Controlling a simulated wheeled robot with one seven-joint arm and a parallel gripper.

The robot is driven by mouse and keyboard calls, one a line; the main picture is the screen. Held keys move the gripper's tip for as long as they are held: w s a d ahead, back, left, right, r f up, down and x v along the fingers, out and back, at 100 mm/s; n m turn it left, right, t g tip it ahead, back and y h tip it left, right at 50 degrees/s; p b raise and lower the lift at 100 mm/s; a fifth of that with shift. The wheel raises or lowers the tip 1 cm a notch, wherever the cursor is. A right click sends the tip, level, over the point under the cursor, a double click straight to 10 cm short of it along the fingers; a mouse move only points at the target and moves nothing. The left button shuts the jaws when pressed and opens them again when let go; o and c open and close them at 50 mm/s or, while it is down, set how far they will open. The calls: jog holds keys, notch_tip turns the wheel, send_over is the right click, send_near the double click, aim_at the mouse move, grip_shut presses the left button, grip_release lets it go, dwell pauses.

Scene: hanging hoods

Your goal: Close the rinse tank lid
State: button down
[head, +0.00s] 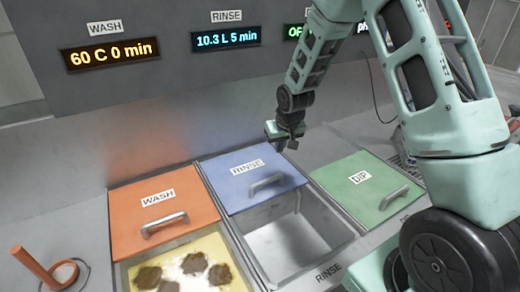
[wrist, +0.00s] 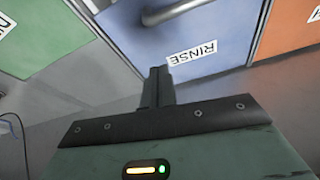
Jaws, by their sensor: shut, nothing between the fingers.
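The rinse tank lid (head: 243,180) is a blue panel with a RINSE label and a silver bar handle (head: 267,183). It covers the back part of the rinse tank (head: 290,240), and the front part is open, with an empty grey interior. My gripper (head: 291,143) is just behind the lid's back right edge in the head view. In the wrist view my gripper (wrist: 157,75) is shut and empty, with its tips by the edge of the blue lid (wrist: 190,32) near the label. I cannot tell whether the tips touch the lid.
The orange wash lid (head: 165,207) is to the left, over a partly open tank with brown pieces in pale liquid. The green dip lid (head: 366,185) is to the right. A display panel (head: 150,40) rises behind. An orange post (head: 35,265) stands at far left.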

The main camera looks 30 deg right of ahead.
jog(key=p+x, duration=0.1)
jog(key=x, duration=0.2)
jog(key=d+p+x, duration=0.1)
jog(key=x, duration=0.3)
jog(key=w+p+x, duration=0.1)
jog(key=x, duration=0.2)
jog(key=shift+w+d+f+p, duration=0.1)
jog(key=shift+w+d+p, duration=0.1)
jog(key=shift+d+p, duration=0.15)
jog(key=shift+s+a+p, duration=0.15)
jog(key=shift+s+p, duration=0.3)
jog(key=shift+s, duration=0.15)
jog(key=shift+s+a+p, duration=0.15)
jog(key=shift+s+p, duration=0.25)
jog(key=shift+s, duration=0.25)
jog(key=shift+s+a+f, duration=0.1)
jog(key=shift+s+f, duration=0.3)
jog(key=shift+s, duration=0.3)
jog(key=shift+s, duration=0.1)
